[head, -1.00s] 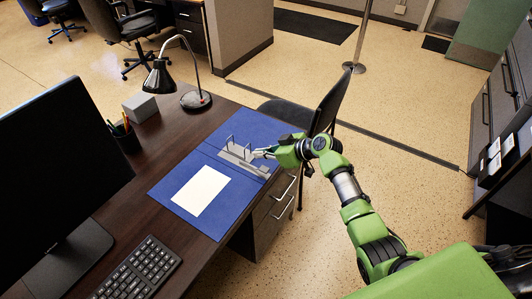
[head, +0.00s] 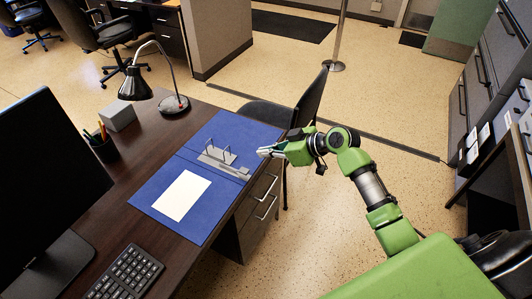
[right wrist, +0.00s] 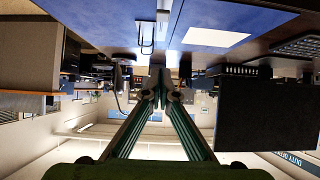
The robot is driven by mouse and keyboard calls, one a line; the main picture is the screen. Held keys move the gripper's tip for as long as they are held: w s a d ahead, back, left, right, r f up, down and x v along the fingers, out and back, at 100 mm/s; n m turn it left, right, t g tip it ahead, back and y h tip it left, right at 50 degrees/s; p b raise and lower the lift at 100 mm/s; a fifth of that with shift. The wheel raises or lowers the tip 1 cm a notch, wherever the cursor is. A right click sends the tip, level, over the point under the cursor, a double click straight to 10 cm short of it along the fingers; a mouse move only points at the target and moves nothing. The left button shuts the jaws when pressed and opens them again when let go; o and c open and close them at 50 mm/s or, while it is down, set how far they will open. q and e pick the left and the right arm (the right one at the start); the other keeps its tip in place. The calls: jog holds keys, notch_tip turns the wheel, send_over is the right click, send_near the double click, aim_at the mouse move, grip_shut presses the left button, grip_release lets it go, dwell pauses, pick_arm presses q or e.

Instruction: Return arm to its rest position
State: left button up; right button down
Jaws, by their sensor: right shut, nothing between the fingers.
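My right arm is green with black joints and comes in from the lower right of the head view. Its right gripper (head: 265,152) is shut and empty, just off the desk's right edge beside the blue folder (head: 238,130). In the right wrist view the two fingers (right wrist: 160,90) meet at their tips with nothing between them. The folder lies open on the desk with a metal clip mechanism (head: 222,160) and a white sheet (head: 183,195) on it. My left gripper is not in view.
The dark wooden desk (head: 150,165) bears a lamp (head: 135,84), a pen cup (head: 104,148), a grey box (head: 117,117), a keyboard (head: 125,275) and a monitor (head: 45,170). A dark chair (head: 308,103) stands behind the gripper. Shelving (head: 490,150) stands at the right; floor between is clear.

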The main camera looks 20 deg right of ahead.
jog(key=shift+a, duration=0.1)
dwell(0.3)
jog(key=s+d+f+m+g+h, duration=0.15)
jog(key=s+f, duration=0.35)
jog(key=f, duration=0.6)
jog(key=s+d+f+m+g+h, duration=0.15)
jog(key=s+f, duration=0.35)
jog(key=f, duration=0.6)
jog(key=s+d+f+m+g+h, duration=0.1)
jog(key=s+f+m+h, duration=0.3)
jog(key=f, duration=0.7)
jog(key=s+a+f+g, duration=0.1)
jog(key=s+f, duration=0.5)
jog(key=s, duration=0.6)
jog(key=s+a+f+n+g, duration=0.1)
jog(key=s+f, duration=0.5)
jog(key=s, duration=0.7)
jog(key=s+a+f+g, duration=0.1)
jog(key=s+a+f, duration=0.2)
jog(key=s, duration=1)
notch_tip(320, 180, down, 3)
jog(key=shift+s+a+n+g, duration=0.15)
jog(key=shift+a+n+g, duration=0.15)
jog(key=shift+n+g, duration=0.1)
